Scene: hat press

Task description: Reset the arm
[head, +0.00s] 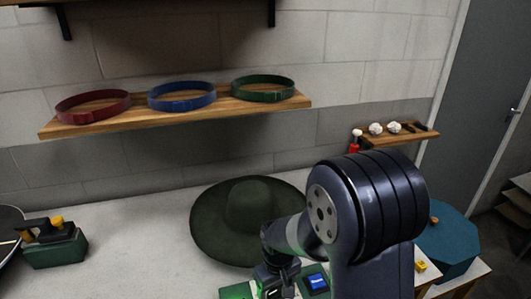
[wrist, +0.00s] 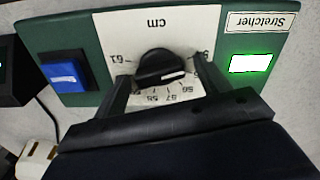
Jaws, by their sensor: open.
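My gripper (wrist: 163,95) is open in the wrist view. Its two dark fingers stand on either side of a black knob (wrist: 162,70) on a dial marked in cm; I cannot tell whether they touch it. The dial sits on a green panel labelled Stretcher (wrist: 260,22), with a blue button (wrist: 62,75) and a lit green display (wrist: 250,63). In the head view my arm reaches down at the right of centre and hides most of the panel; the blue button (head: 317,283) shows beside it. The fingertips are hidden there.
A dark green hat (head: 215,235) lies on the worktop behind the panel. Red (head: 93,116), blue (head: 182,103) and green (head: 263,97) bands lie on a wall shelf (head: 160,123). A green device (head: 55,248) stands at left. A blue octagonal box (head: 450,240) stands at right.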

